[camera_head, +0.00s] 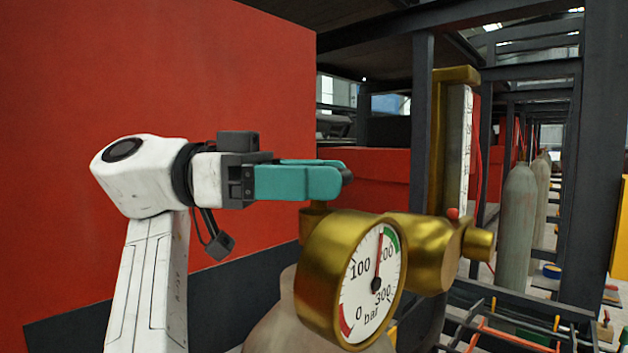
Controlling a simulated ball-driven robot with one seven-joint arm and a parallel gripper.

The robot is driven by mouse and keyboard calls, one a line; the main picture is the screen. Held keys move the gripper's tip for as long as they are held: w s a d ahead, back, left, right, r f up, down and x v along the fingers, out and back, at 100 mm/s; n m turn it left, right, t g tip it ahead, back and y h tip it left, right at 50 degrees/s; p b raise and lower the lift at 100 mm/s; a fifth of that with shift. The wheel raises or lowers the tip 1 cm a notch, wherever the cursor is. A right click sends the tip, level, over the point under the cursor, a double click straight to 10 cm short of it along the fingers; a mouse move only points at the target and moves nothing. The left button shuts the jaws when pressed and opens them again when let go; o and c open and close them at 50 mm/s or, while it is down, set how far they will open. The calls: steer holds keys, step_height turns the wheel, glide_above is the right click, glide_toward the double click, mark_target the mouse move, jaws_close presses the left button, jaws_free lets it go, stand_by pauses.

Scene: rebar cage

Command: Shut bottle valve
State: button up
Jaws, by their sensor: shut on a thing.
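A pale gas bottle (268,322) stands low in front of me, mostly hidden behind the brass regulator. A short brass valve stem (317,218) rises above the bottle, behind the round gauge (368,280). The gauge needle points nearly straight up, near 200 bar. My gripper (342,177) comes in from the left with its teal fingers shut at the top of the stem. The fingers cover the bottle valve's knob, so its shape and turn do not show.
The brass regulator body (428,252) extends right to an upright flow tube (462,150) with a red ball near its base. A red wall panel (170,80) stands behind my arm. Dark steel posts (588,150) and grey cylinders (516,215) stand at right.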

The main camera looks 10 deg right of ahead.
stand_by(0.3)
steer(key=o, duration=1)
steer(key=shift+r, duration=0.5)
steer(key=s+r+b, duration=0.1)
steer(key=s+r, duration=0.3)
steer(key=s+d+r+b, duration=0.1)
steer(key=s+r+b, duration=0.1)
steer(key=s+r, duration=0.2)
steer(key=s+r+b, duration=0.1)
steer(key=s+r, duration=0.3)
steer(key=s, duration=0.2)
steer(key=shift+d, duration=0.4)
